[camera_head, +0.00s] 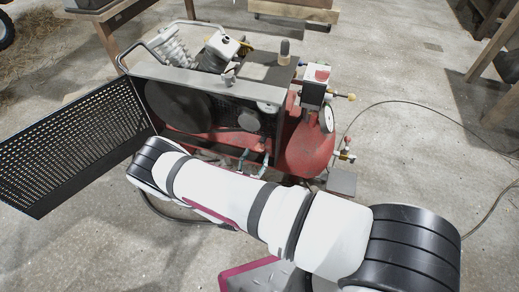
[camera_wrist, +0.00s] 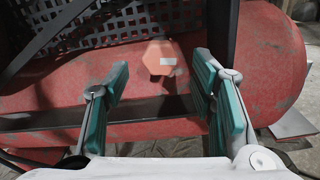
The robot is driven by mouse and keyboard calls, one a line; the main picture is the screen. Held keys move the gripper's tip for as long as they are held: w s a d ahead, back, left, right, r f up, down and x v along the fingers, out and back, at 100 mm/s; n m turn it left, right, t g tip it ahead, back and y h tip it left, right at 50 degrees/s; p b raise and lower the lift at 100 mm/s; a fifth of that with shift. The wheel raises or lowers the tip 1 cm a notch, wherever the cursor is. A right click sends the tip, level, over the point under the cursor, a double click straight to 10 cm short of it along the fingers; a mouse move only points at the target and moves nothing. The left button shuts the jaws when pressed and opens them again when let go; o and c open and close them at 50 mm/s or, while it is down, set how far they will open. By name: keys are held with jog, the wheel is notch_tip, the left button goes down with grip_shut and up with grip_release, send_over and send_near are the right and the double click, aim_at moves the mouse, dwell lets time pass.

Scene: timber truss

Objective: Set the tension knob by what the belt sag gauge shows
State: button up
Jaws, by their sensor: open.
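A red air compressor (camera_head: 305,150) stands on the floor with its dark belt guard opening facing me. My gripper (camera_head: 254,160) is low in front of it; its teal fingers (camera_wrist: 161,80) are open and apart in the wrist view. An orange six-sided piece (camera_wrist: 165,58) with a small pale label shows between and beyond the fingertips, in front of the red tank (camera_wrist: 262,60). I cannot tell whether it is the tension knob. A small grey knob-like part (camera_head: 229,76) sits on the compressor's top edge. I cannot make out a belt sag gauge reading.
A perforated black panel (camera_head: 70,150) stands swung out at the left. A round white dial (camera_head: 327,119) and brass fittings (camera_head: 345,97) stick out at the right. A thin cable (camera_head: 420,105) curves over the floor. Open concrete floor lies right of the compressor.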

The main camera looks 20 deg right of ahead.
aim_at(259, 149)
jog(key=shift+b+x, duration=0.55)
jog(key=shift+x, duration=2)
jog(key=c, duration=1.2)
